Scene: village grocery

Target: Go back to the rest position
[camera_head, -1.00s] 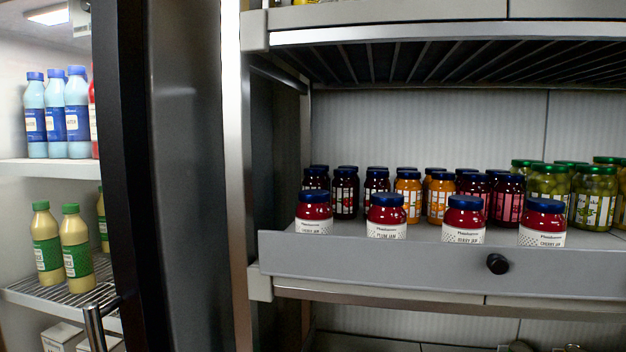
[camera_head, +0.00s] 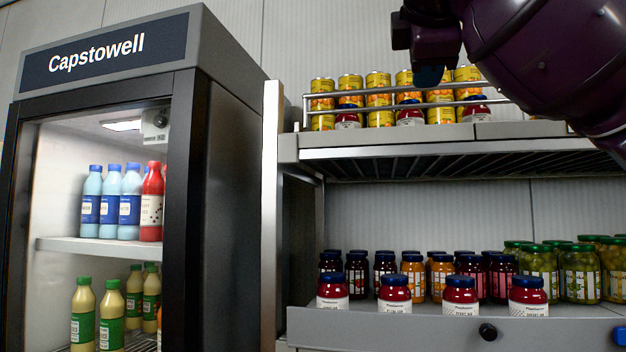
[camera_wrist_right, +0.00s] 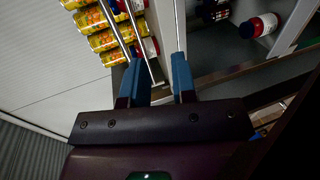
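My right gripper (camera_head: 430,76) hangs in from the top right of the head view, in front of the upper shelf with the cans. In the right wrist view its two blue fingers (camera_wrist_right: 159,84) stand apart with nothing held between them. The upper shelf's rail shows beyond the fingers. The dark purple right arm fills the head view's upper right corner. My left gripper is not in view.
Yellow cans (camera_head: 378,85) and red jars with blue lids (camera_head: 409,117) stand behind the upper rail. More jars (camera_head: 461,296) fill the lower shelf (camera_head: 390,327). An upright fridge (camera_head: 225,190) with bottles (camera_head: 129,200) stands at the left.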

